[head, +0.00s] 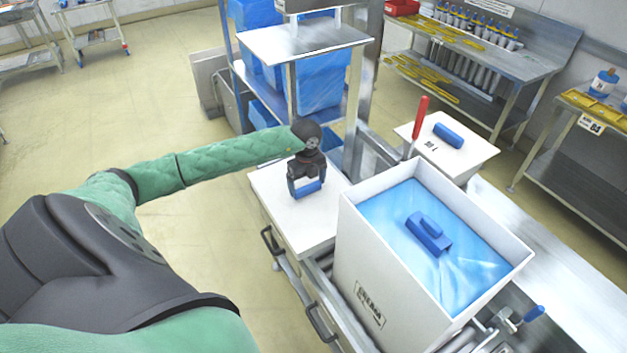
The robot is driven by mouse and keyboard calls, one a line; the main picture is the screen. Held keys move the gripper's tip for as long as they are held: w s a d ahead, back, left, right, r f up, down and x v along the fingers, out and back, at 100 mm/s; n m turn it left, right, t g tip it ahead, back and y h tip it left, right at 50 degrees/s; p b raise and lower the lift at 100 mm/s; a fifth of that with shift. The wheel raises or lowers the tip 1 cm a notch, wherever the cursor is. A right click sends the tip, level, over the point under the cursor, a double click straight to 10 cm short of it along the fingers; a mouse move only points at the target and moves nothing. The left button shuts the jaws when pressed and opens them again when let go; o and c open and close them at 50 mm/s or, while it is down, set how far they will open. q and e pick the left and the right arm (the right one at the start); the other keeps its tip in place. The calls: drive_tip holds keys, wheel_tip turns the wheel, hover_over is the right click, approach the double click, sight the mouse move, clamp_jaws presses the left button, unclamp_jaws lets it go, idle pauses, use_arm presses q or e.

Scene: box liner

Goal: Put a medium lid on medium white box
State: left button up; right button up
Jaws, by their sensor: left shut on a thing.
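A white box (372,253) with a printed label on its front wall stands open at the centre right. My left gripper (306,187) points down over a white flat top (283,212) left of the box. It is shut on a blue item (308,189), mostly hidden by the fingers. I cannot tell whether that item touches the white top. My right gripper is not in view.
A metal post (357,105) and a shelf rack (300,40) stand behind my left gripper. Open floor (200,235) lies to the left.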

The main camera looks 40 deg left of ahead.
use_arm(q)
drive_tip(key=r, duration=0.2)
hover_over(278, 206)
drive_tip(key=shift+a+f+p, duration=0.1)
drive_tip(key=shift+f+p, duration=0.15)
drive_tip(key=shift+p, duration=0.15)
drive_tip(key=s+a+r+p, duration=0.1)
drive_tip(key=s+a+p, duration=0.2)
drive_tip(key=s, duration=0.7)
drive_tip(key=shift+a+r, duration=0.25)
drive_tip(key=shift+a, duration=0.35)
idle(0.5)
wheel_tip(278, 206, up, 14)
idle(1.4)
wheel_tip(278, 206, up, 14)
idle(1.5)
